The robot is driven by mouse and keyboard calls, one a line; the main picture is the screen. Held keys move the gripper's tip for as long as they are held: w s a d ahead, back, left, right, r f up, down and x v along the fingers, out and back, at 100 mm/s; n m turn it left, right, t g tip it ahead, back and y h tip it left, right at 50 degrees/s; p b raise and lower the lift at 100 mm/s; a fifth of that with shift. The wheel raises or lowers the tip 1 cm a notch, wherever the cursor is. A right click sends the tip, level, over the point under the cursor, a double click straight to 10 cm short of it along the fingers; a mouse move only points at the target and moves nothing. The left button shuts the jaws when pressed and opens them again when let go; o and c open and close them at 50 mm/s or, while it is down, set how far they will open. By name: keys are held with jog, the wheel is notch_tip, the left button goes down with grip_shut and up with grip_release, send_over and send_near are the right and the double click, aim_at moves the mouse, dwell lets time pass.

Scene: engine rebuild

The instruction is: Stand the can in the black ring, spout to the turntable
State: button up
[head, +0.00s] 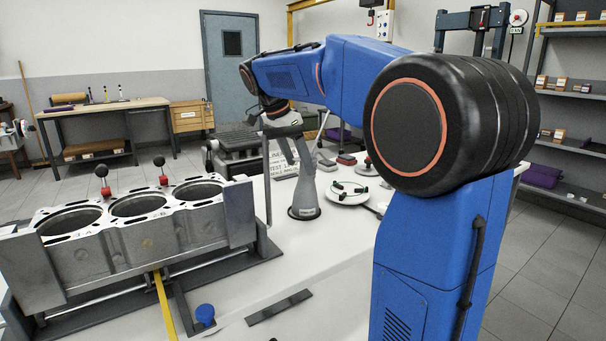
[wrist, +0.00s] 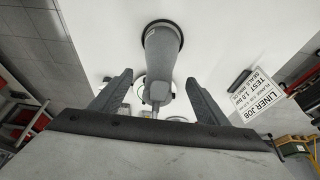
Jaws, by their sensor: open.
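The grey, tapered can (head: 306,199) stands upright on the white table, its base at the black ring (head: 304,216). In the wrist view the can (wrist: 160,50) runs down between my jaws, and the dark ring (wrist: 178,29) shows around its wide end. My gripper (wrist: 159,80) is open, one finger on each side of the can's narrow upper part, with gaps visible. The white round plate with green pieces, likely the turntable (head: 347,197), is right of the can in the head view.
An engine block (head: 150,240) fills the left of the table. A blue knob (head: 205,314) and a dark flat bar (head: 278,307) lie at the front. A printed sign (wrist: 265,92) lies near the gripper. Bare table separates the block from the can.

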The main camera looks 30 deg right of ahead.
jog(key=shift+v, duration=2.65)
